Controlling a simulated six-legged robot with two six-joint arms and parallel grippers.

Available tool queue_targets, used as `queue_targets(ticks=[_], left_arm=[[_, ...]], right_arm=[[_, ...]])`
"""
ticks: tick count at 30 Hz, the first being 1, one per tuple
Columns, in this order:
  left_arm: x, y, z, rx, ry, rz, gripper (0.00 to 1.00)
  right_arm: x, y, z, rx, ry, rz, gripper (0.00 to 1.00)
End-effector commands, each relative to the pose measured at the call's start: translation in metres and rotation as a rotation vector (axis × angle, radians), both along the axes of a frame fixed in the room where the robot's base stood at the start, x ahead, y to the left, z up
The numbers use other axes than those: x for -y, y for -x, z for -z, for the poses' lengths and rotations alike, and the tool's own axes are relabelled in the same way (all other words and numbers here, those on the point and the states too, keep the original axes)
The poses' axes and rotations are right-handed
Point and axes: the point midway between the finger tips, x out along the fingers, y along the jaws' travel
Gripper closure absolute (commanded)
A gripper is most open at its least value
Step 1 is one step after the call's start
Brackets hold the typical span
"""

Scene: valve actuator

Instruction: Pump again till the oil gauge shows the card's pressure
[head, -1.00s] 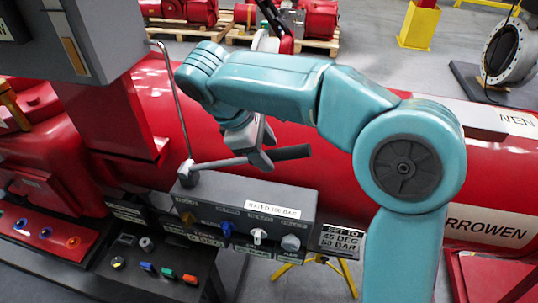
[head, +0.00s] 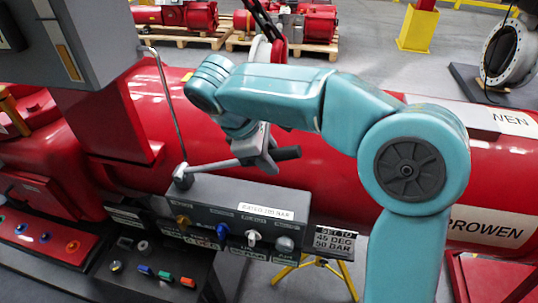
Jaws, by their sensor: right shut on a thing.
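The pump lever (head: 215,166) is a grey bar with a black grip (head: 288,153). It rises slightly to the right from a pivot on top of a dark grey valve block (head: 230,195). My right gripper (head: 262,155) comes down from above and is shut on the lever near its black grip; the jaws hide part of the bar. The card (head: 335,241) reads "SET TO 45 DEG 50 BAR" and is at the block's right end. I cannot make out an oil gauge face. My left gripper is out of view.
The block's front has several knobs, including a blue one (head: 222,231), and a "RATED" bar label. A large red cylinder (head: 340,160) lies behind. A thin upright pipe (head: 172,95) rises left of the lever.

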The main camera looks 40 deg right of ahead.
Motion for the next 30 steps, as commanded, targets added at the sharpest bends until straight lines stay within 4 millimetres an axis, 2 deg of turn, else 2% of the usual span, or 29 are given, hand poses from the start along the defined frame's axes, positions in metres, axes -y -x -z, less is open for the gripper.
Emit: queue_targets(ticks=[2,9,15,20,30], left_arm=[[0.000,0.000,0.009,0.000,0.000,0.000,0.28],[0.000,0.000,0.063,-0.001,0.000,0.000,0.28],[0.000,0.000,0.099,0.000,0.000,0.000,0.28],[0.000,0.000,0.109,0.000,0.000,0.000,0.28],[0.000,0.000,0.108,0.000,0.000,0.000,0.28]], right_arm=[[0.001,0.002,0.007,0.012,-0.012,0.001,1.00],[0.010,0.011,0.052,0.135,-0.114,0.002,1.00],[0.013,0.015,0.081,0.236,-0.201,0.002,1.00],[0.014,0.016,0.089,0.275,-0.237,-0.001,1.00],[0.013,0.016,0.088,0.283,-0.244,-0.002,1.00]])
